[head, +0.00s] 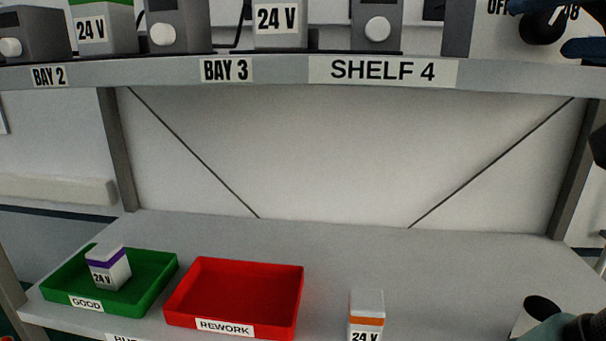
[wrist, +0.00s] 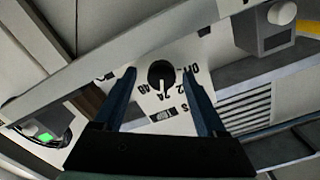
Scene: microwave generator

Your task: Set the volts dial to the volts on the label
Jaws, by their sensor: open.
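The black round volts dial (head: 541,27) is on a pale panel (head: 486,40) at the top right of the head view. It also shows in the wrist view (wrist: 160,73), with OFF, 24 and 48 partly readable around it. A pale mark shows on the dial, but I cannot tell surely which number it points at. My gripper (wrist: 159,76) is open, with one finger on each side of the dial. I cannot tell whether the fingers touch it. A white box with a 24 V label (head: 281,20) stands on the upper shelf.
The upper shelf (head: 270,72) carries BAY 2, BAY 3 and SHELF 4 signs and several grey units. Below are a green GOOD tray (head: 150,285) holding a 24 V box, a red REWORK tray (head: 235,265) and an orange-banded 24 V box (head: 367,303).

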